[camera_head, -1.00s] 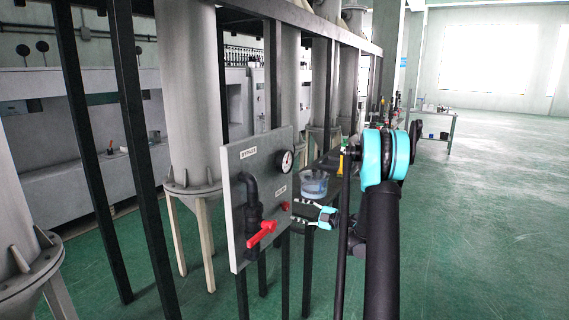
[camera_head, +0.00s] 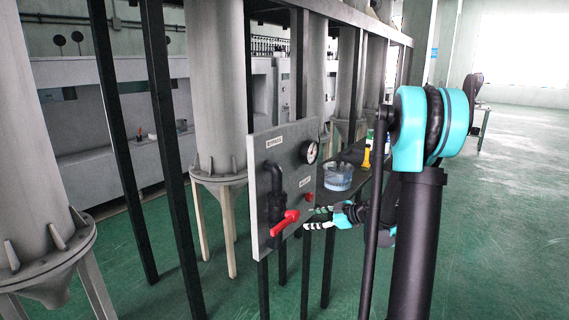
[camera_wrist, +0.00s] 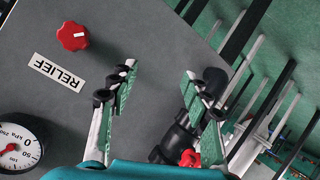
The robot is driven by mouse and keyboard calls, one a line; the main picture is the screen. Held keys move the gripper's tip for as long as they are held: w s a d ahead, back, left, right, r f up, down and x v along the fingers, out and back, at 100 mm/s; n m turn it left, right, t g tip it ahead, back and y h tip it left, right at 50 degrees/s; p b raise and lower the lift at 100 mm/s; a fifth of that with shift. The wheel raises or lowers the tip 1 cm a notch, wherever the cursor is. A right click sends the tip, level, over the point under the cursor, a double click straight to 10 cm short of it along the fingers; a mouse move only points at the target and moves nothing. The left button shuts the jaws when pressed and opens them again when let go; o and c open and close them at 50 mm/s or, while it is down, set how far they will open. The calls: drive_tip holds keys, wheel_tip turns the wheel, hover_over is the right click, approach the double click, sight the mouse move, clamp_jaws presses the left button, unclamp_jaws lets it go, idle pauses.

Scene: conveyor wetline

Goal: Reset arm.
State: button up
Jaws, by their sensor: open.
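My gripper (camera_head: 318,220) is open and empty in front of the right edge of a grey panel (camera_head: 262,150). In the wrist view my gripper (camera_wrist: 160,78) has its two fingers spread apart over the panel face, with nothing between the tips. The panel carries a black pipe valve with a red lever handle (camera_head: 284,222), a round gauge (camera_head: 310,151) and a small red knob (camera_head: 308,197). In the wrist view the red knob (camera_wrist: 73,34) sits left of the fingers, beside the RELIEF label (camera_wrist: 57,72). My arm stands at the right of the head view.
Black frame posts (camera_head: 170,150) and grey hopper tanks (camera_head: 217,90) stand around the panel. A clear container (camera_head: 338,176) and a yellow bottle (camera_head: 367,158) stand on a dark shelf behind my gripper. Open green floor (camera_head: 510,220) lies to the right.

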drive_tip(key=s+d+f+m+g+h, duration=0.1)
drive_tip(key=s+m, duration=0.4)
drive_tip(key=s, duration=0.5)
drive_tip(key=s+d+f+m+g+h, duration=0.1)
drive_tip(key=s+d+f+m+h, duration=0.3)
drive_tip(key=s, duration=0.6)
drive_tip(key=s+d+f+m+g+h, duration=0.1)
drive_tip(key=s+m+h, duration=0.4)
drive_tip(key=s, duration=0.5)
wheel_tip(320, 180, down, 2)
drive_tip(key=shift+d+m+h, duration=0.4)
drive_tip(key=shift+d+m, duration=0.5)
drive_tip(key=shift+m, duration=0.3)
